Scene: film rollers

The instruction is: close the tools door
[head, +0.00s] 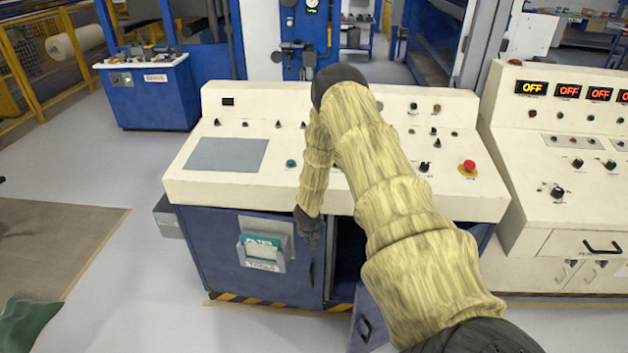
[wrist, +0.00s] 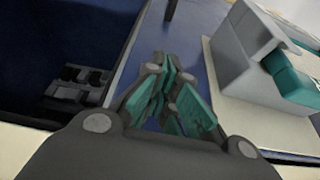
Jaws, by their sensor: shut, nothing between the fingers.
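The tools door (head: 215,265) is the blue left door of the cabinet under the cream console. It carries a grey holder (head: 262,243) with teal contents and a label reading TOOLS. A dark vertical handle (head: 311,274) is near its right edge. The door looks nearly in line with the cabinet front; I cannot tell whether it is fully flush. My gripper (head: 311,238) is shut and empty, at the door's upper right edge. In the wrist view, my gripper (wrist: 175,95) is over the blue door face (wrist: 150,45), beside the holder (wrist: 240,70); contact is unclear.
A second blue door (head: 368,325) with a handle stands open to the right, partly behind my arm. The dark opening (head: 346,255) lies between the doors. The cream console top (head: 250,185) overhangs the cabinet. Another cream console (head: 565,170) stands right.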

